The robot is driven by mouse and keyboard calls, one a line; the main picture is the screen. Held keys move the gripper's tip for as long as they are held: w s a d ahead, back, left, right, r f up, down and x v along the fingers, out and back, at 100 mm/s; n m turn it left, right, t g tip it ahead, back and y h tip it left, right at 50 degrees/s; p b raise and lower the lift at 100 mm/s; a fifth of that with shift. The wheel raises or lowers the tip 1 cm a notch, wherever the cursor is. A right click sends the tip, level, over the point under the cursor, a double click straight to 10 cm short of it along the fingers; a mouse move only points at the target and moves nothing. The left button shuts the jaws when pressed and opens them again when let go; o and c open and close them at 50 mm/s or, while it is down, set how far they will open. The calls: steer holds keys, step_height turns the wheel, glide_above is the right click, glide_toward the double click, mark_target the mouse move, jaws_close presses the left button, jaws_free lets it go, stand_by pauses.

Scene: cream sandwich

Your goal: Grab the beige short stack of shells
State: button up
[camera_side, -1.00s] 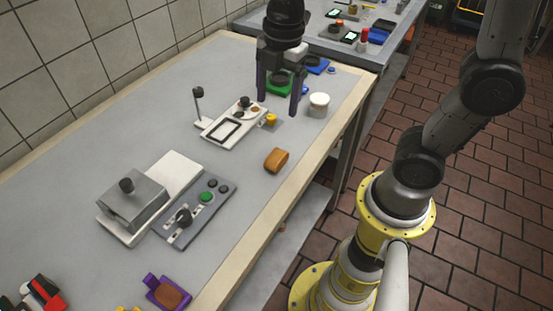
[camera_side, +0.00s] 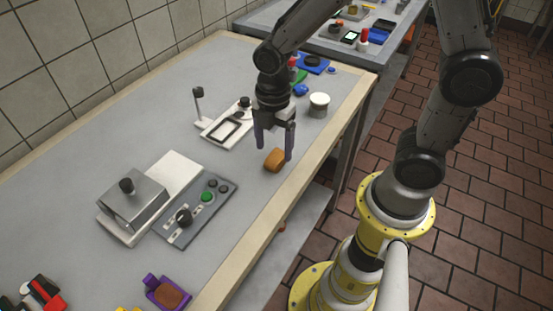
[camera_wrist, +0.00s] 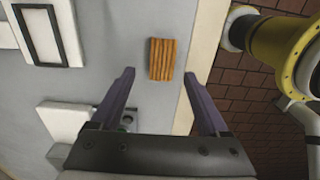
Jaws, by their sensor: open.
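The short stack of shells (camera_side: 273,160) is a small orange-brown block lying on the grey table near its right edge. In the wrist view the stack (camera_wrist: 161,60) shows as a ridged, striped rectangle. My gripper (camera_side: 275,151) is open and points down over the stack, with its purple fingers spread. In the wrist view the stack lies ahead, between the lines of the two fingertips (camera_wrist: 158,71), and the jaws are empty. I cannot tell the exact height of the fingertips above it.
A white device with a dark frame (camera_side: 222,130) stands behind-left of my gripper. A white round container (camera_side: 319,105) stands near the right edge. A grey press (camera_side: 135,201) and a button panel (camera_side: 197,211) lie to the left. Table around the stack is clear.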

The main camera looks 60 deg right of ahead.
mark_target(274, 158)
steer(key=shift+s+a+f, duration=0.1)
steer(key=shift+f, duration=1.75)
jaws_close()
